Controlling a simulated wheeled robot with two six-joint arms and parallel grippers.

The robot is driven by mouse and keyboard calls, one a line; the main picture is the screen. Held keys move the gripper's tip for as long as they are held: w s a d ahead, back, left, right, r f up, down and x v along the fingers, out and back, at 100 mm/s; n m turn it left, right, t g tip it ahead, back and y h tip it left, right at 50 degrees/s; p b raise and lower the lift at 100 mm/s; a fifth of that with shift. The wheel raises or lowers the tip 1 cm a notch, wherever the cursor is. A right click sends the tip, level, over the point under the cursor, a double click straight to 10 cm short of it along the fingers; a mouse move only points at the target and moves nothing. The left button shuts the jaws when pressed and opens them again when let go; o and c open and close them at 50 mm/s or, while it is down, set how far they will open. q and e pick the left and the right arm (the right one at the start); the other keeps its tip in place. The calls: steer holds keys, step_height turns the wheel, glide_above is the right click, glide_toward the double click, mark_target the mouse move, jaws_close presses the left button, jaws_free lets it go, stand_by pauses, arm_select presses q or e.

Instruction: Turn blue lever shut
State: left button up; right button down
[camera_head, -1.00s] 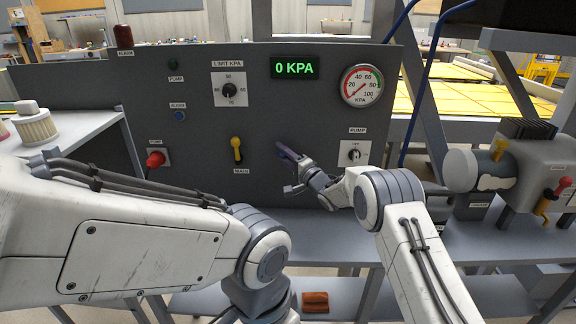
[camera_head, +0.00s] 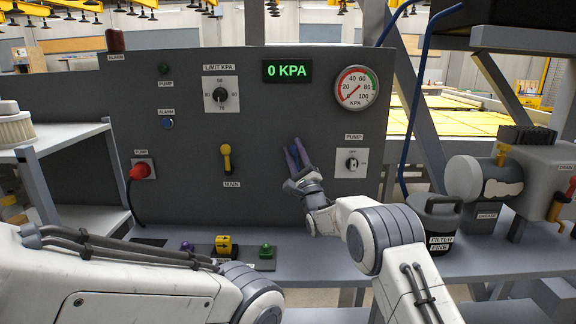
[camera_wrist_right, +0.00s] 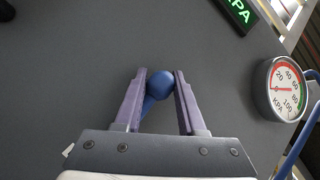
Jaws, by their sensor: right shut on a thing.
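The blue lever (camera_wrist_right: 160,86) shows in the right wrist view as a round blue knob on a short shaft in front of the dark panel. In the head view only a little of the blue lever (camera_head: 293,155) shows between the fingers. My right gripper (camera_head: 296,148) is in front of the panel, left of the pump switch. In the right wrist view my right gripper (camera_wrist_right: 160,84) has its two purple fingers on either side of the knob, shut on it. My left arm crosses the lower left of the head view; its gripper is out of view.
The dark panel (camera_head: 200,190) carries a yellow main lever (camera_head: 226,158), a red pump plug (camera_head: 141,170), a limit dial (camera_head: 221,94), a pump switch (camera_head: 351,162) and a gauge (camera_head: 356,88). The display (camera_head: 287,71) reads 0 KPA. A filter canister (camera_head: 434,215) stands at right.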

steer(key=shift+w+d+m+t+h+b, duration=0.1)
steer(key=shift+d+m+t+h+b, duration=0.3)
steer(key=shift+m+h, duration=0.3)
steer(key=shift+w+d+m+t+h+b, duration=0.1)
steer(key=shift+d+m+t+h+b, duration=0.3)
steer(key=shift+m, duration=0.5)
steer(key=shift+h, duration=0.3)
steer(key=c, duration=0.5)
jaws_free()
steer(key=shift+d+f, duration=0.1)
steer(key=shift+s+a, duration=0.1)
steer(key=shift+a, duration=0.1)
